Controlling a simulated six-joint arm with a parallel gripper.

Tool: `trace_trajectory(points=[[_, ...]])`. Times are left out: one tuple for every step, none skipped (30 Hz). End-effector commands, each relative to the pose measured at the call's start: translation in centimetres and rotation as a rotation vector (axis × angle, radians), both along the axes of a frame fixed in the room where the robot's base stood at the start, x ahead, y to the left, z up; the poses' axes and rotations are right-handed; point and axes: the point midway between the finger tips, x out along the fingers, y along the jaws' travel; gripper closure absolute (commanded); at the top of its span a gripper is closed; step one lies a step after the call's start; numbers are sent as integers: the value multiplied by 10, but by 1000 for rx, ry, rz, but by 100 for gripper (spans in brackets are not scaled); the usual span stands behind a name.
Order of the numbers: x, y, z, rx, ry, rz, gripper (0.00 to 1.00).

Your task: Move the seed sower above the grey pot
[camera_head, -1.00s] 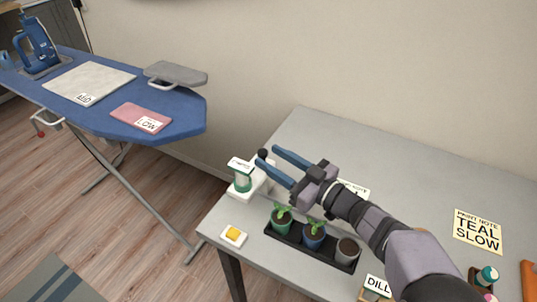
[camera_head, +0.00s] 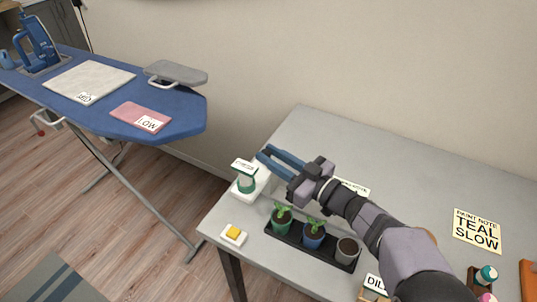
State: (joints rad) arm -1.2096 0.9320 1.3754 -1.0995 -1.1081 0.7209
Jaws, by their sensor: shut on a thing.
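My gripper (camera_head: 265,152) is above the back left part of the grey table, its blue fingers close together. It is shut on the dark-topped seed sower, which the fingers almost wholly hide. I cannot tell whether the sower still touches the stand. The grey pot (camera_head: 347,249), with dark soil and no plant, is at the right end of a black tray (camera_head: 297,246), to the right of and nearer than my gripper.
A green pot (camera_head: 281,222) and a blue pot (camera_head: 312,239), both with seedlings, share the tray. A small white dish with yellow (camera_head: 233,235) sits near the front left edge. A partly hidden card lies behind my arm. The back middle of the table is clear.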

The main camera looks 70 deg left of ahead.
Motion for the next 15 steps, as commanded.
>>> trace_trajectory(points=[[10, -7, 1, -2, -2, -5, 100], [15, -12, 1, -3, -2, -6, 100], [23, -19, 2, -3, -2, -7, 100], [29, -26, 2, -4, -1, -8, 100], [36, -32, 2, -4, -1, -8, 100], [45, -41, 2, -3, -2, -8, 100], [51, -47, 2, -3, -2, -9, 100], [57, -54, 2, -3, -1, -8, 100], [65, -62, 1, -4, -1, -9, 100], [71, -67, 2, -3, -1, -8, 100], [76, -72, 1, -3, -2, -9, 100], [81, -78, 1, -3, -2, -7, 100], [84, -82, 1, -3, -2, -7, 100], [87, -85, 1, -3, -2, -7, 100], [90, -88, 1, -1, -2, -6, 100]])
